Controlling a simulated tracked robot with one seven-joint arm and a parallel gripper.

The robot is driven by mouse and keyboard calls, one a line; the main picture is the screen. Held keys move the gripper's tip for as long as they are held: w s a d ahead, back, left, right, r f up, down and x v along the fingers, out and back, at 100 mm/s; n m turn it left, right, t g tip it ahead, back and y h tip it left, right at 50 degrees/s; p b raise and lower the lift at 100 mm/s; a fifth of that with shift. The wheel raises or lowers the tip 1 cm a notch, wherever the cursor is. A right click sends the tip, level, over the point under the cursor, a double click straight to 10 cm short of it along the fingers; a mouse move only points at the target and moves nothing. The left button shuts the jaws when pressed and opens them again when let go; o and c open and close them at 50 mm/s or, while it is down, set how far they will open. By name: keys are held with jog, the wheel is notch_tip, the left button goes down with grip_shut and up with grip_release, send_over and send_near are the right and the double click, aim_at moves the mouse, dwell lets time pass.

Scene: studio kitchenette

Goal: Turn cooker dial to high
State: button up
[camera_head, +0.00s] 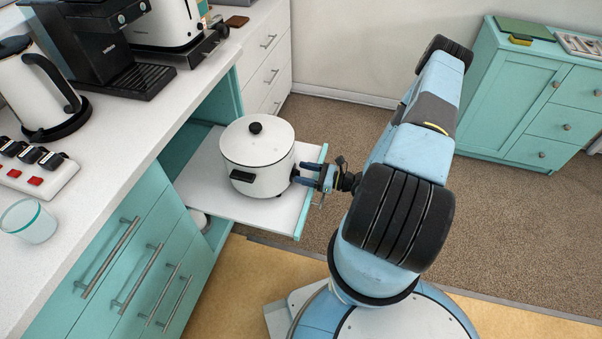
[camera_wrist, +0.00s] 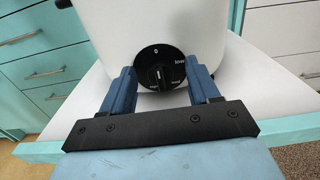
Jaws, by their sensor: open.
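The white cooker (camera_head: 257,157) has a lid with a black knob and black side handles. It stands on a pulled-out white shelf (camera_head: 218,204). In the wrist view the cooker (camera_wrist: 110,35) fills the upper middle. Its round black dial (camera_wrist: 160,66) faces me, with "0" at the top and small white labels at right and below. The dial's central grip stands about upright; I cannot tell its exact setting. My gripper (camera_head: 302,174) is at the cooker's right side. In the wrist view its blue fingers (camera_wrist: 160,72) are open, one on each side of the dial; contact is unclear.
The shelf's teal front edge (camera_head: 312,190) lies just under my gripper. The counter (camera_head: 125,150) at left holds a kettle (camera_head: 38,90), a coffee machine (camera_head: 95,45), a toaster (camera_head: 165,22), a glass (camera_head: 28,221) and a switched power strip (camera_head: 35,168). Open floor lies behind the shelf.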

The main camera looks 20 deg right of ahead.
jog(key=shift+w+a, duration=0.25)
jog(key=shift+a, duration=0.15)
jog(key=c, duration=1)
jog(key=shift+a, duration=0.1)
jog(key=shift+c, duration=0.2)
